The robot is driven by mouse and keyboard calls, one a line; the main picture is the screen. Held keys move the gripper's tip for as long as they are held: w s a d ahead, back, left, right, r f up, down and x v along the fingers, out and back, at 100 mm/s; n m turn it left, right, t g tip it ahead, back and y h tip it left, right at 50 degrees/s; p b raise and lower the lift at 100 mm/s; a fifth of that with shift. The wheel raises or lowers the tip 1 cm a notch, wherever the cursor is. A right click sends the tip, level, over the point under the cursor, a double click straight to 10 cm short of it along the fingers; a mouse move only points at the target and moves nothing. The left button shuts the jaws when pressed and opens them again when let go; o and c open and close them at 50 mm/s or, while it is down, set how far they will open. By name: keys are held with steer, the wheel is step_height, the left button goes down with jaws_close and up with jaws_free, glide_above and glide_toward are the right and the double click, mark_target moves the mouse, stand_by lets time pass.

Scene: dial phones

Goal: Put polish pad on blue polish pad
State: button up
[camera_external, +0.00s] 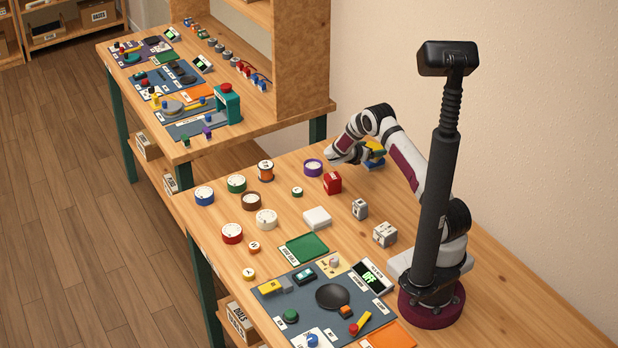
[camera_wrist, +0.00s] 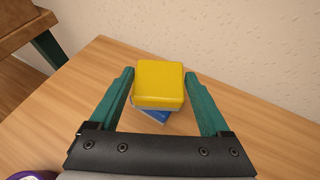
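A yellow polish pad (camera_wrist: 159,82) with a grey underside sits over the blue polish pad (camera_wrist: 150,116), turned slightly relative to it. Most of the blue pad is hidden below. In the external view the yellow pad (camera_external: 377,147) and blue pad (camera_external: 374,162) show at the far side of the bench, partly behind my arm. My gripper (camera_wrist: 160,80) is open, its green fingers on either side of the yellow pad with narrow gaps. Whether the yellow pad lies fully flat on the blue one is hard to tell.
A purple-rimmed dial (camera_external: 313,167) and a red block (camera_external: 332,183) stand near my gripper. Several round dials and white blocks (camera_external: 317,218) spread across the bench, with a grey-blue panel (camera_external: 270,301) at the front. The wall lies close behind the pads.

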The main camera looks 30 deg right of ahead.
steer(key=shift+o, duration=1)
steer(key=shift+r, duration=0.15)
steer(key=v, duration=1.2)
steer(key=s+r+m+g+y, duration=0.25)
steer(key=s+r+m, duration=0.25)
steer(key=s+m, duration=0.3)
steer(key=s+r+m+g+y, duration=0.1)
steer(key=s+r+m+g, duration=0.2)
steer(key=s+r+m, duration=0.5)
steer(key=s+a+m+y, duration=0.5)
steer(key=s+a+m, duration=0.1)
steer(key=s, duration=0.4)
steer(key=s+a+f+m+y, duration=0.1)
steer(key=s+a+m+y, duration=0.4)
steer(key=s+a, duration=0.3)
steer(key=s+m, duration=0.1)
steer(key=s, duration=0.2)
steer(key=shift+s, duration=0.2)
